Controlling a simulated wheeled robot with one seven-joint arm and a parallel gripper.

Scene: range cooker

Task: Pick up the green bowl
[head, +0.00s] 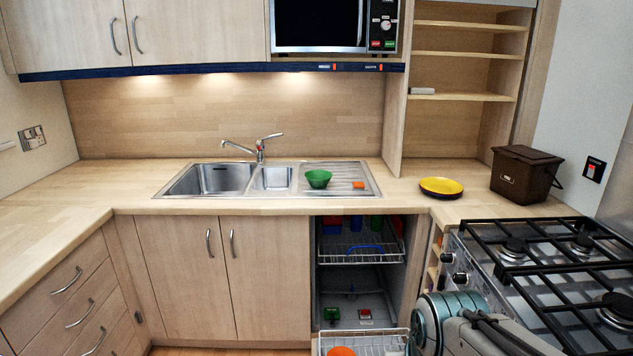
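The green bowl (318,178) stands upright on the ribbed drainboard of the steel sink (288,185), on the counter right of the small basin. It looks empty. A small orange thing (358,184) lies on the drainboard to its right. Part of my arm shows at the lower right, in front of the cooker, well away from the bowl. My gripper itself is not in view.
A yellow plate (441,187) and a brown bin (524,173) stand on the counter to the right. The tap (260,147) rises behind the sink. The dishwasher's lower rack (362,342) is pulled out below. A gas hob (560,258) fills the right. The left counter is clear.

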